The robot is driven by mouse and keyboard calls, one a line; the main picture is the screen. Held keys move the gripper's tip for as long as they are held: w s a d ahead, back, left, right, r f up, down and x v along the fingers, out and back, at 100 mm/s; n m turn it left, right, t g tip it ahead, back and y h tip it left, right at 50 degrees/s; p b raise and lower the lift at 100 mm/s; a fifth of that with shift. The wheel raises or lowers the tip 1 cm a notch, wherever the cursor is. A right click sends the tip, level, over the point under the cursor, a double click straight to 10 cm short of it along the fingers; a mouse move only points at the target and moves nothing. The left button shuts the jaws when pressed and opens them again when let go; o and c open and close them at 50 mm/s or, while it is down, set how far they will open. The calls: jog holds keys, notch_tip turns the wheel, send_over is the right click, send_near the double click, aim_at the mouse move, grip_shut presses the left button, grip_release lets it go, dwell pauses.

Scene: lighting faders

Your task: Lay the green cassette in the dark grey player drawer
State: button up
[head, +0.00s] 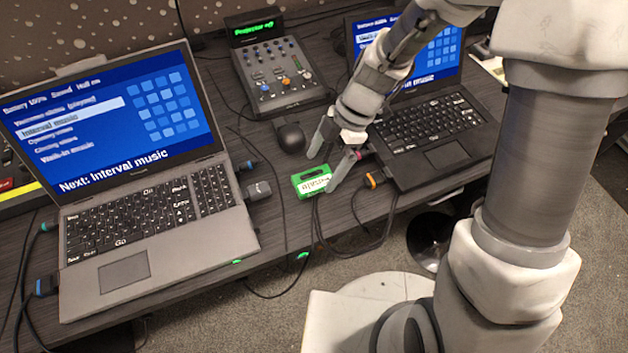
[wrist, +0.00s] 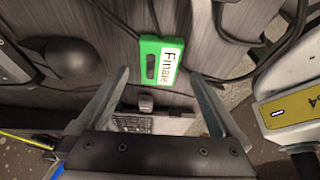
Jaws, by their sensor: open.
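The green cassette (head: 310,182) lies on the dark desk between the two laptops, near the front edge. It also shows in the wrist view (wrist: 150,62), with a white label that reads "Finale". My gripper (head: 321,172) is open and reaches down over the cassette. In the wrist view my gripper's fingers (wrist: 158,75) are spread, with the cassette ahead between their tips. The jaws hold nothing, and I cannot tell how high the tips are above the desk. I cannot make out the dark grey player drawer in either view.
An open laptop (head: 150,235) stands left and another (head: 430,125) right. Loose cables (head: 350,245) run beside the cassette and over the front edge.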

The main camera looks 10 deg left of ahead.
aim_at(316, 179)
jog(key=x, duration=0.3)
jog(key=shift+f, duration=0.15)
jog(key=shift+c, duration=0.3)
jog(key=c, duration=1.5)
jog(key=shift+w, duration=0.1)
